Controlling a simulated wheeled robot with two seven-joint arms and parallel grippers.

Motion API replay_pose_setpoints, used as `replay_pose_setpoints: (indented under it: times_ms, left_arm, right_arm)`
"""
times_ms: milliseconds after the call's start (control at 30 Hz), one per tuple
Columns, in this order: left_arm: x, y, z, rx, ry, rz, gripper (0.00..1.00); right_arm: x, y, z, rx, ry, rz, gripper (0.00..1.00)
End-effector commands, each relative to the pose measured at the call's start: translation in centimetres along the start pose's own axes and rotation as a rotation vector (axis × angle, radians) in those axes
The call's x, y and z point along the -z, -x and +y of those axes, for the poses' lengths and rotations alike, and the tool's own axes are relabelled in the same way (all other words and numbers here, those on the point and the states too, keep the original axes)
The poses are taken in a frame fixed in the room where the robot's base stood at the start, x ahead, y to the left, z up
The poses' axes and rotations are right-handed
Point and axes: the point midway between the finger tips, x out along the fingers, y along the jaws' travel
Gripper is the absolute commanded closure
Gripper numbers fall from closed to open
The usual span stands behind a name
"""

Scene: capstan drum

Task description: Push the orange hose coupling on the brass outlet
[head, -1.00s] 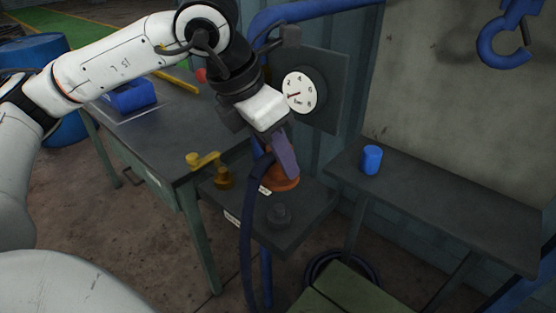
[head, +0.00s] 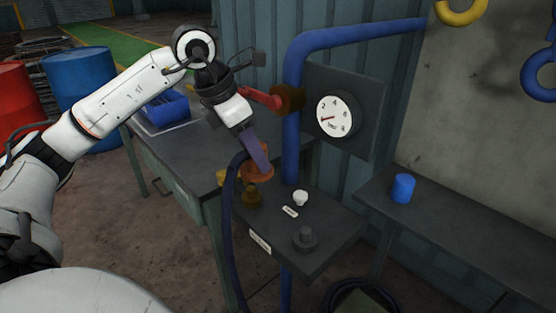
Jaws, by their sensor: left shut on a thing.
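The orange hose coupling (head: 262,172) is in the head view, with a dark blue hose (head: 227,225) hanging down to its left. My left gripper (head: 256,158) has purple fingers and is shut on the coupling from above, holding it off the shelf. A short brass fitting (head: 252,196) stands on the shelf just below the coupling in the picture, with a yellow lever (head: 222,177) to its left, partly behind the hose. It looks like the brass outlet. A gap shows between it and the coupling, but their depth is hard to judge. My right gripper is not in view.
The dark shelf (head: 325,225) also bears a white peg (head: 300,197) and a dark grey knob (head: 305,238). Behind are a blue pipe (head: 291,150), a red lever (head: 262,98) and a gauge (head: 334,116). A blue cup (head: 402,188) stands on the right bench.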

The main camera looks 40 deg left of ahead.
Motion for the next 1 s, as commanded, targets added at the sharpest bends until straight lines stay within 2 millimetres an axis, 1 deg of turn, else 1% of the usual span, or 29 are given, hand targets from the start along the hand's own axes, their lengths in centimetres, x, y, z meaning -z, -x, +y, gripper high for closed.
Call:
replay_pose_setpoints:
  times_ms: [33,100,233,467,1000]
  left_arm:
    - [0.4,0.0,0.7,-0.001,0.004,0.002,0.92]
    - [0.7,0.1,1.2,-0.001,0.003,0.001,0.92]
    - [0.9,0.2,1.7,0.0,0.001,-0.002,0.92]
    - [1.1,-0.2,1.8,0.0,0.001,-0.003,0.92]
    - [2.1,-2.6,1.8,0.0,0.001,-0.003,0.92]
  right_arm:
    - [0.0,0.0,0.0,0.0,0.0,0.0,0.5]
    - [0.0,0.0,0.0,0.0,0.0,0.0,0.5]
    - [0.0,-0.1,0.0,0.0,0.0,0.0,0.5]
    - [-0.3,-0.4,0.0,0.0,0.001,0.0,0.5]
    - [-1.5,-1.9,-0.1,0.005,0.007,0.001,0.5]
